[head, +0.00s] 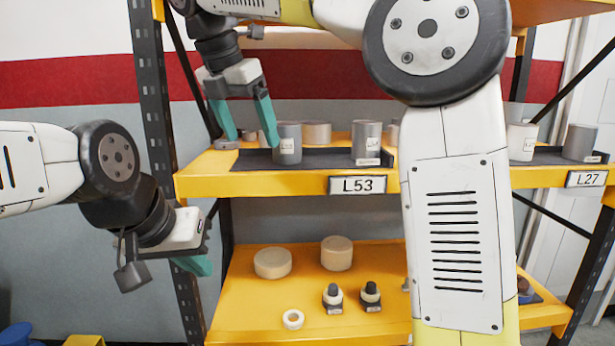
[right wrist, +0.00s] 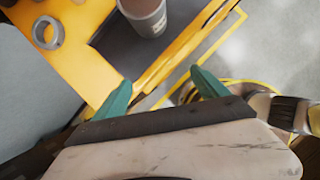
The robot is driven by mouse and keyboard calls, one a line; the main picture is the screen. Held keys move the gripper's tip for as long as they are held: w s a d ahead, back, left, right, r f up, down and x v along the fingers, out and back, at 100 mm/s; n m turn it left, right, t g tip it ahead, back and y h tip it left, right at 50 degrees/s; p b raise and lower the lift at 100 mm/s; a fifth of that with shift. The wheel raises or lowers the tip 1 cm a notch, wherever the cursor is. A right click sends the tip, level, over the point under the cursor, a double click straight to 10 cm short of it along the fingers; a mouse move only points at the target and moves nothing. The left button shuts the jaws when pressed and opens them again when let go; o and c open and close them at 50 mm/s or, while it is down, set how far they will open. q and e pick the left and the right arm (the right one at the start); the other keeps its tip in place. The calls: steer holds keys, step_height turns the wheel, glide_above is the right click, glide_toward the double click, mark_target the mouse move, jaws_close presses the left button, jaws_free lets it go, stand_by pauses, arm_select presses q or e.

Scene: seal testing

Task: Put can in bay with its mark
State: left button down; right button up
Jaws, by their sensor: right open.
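A grey can (head: 287,145) with a small white label stands upright on the dark mat of the bay tagged L53 (head: 357,185). A second grey can (head: 366,143) stands to its right on the same mat. My right gripper (head: 245,138) is open and empty, just left of the first can and apart from it. The right wrist view shows a can (right wrist: 145,14) beyond the spread teal fingers (right wrist: 160,88). My left gripper (head: 194,265) hangs at the lower left, away from the cans; its jaw opening cannot be judged. The marks on the labels are too small to read.
Another bay, tagged L27 (head: 585,179), holds a white can (head: 521,142) and a grey can (head: 580,143). A grey ring (right wrist: 48,32) lies near the mat. The lower shelf (head: 245,310) holds round beige pieces and small fittings. My right arm hides the shelf's middle.

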steer(key=s+d+f+m+y, duration=0.1)
steer(key=s+d+f+m, duration=0.2)
steer(key=d+m, duration=0.35)
steer(key=s+d+f+m+y, duration=0.1)
steer(key=s+d+f+m, duration=0.25)
steer(key=d+m, duration=0.3)
steer(key=s+d+f+m+t+y, duration=0.2)
steer(key=s+d+f+m, duration=0.6)
steer(key=f+m, duration=0.4)
steer(key=s+m, duration=0.1)
steer(key=m, duration=0.2)
steer(key=shift+d+m+y, duration=0.2)
steer(key=shift+m+y, duration=0.1)
steer(key=shift+y, duration=0.1)
steer(key=shift+s, duration=0.1)
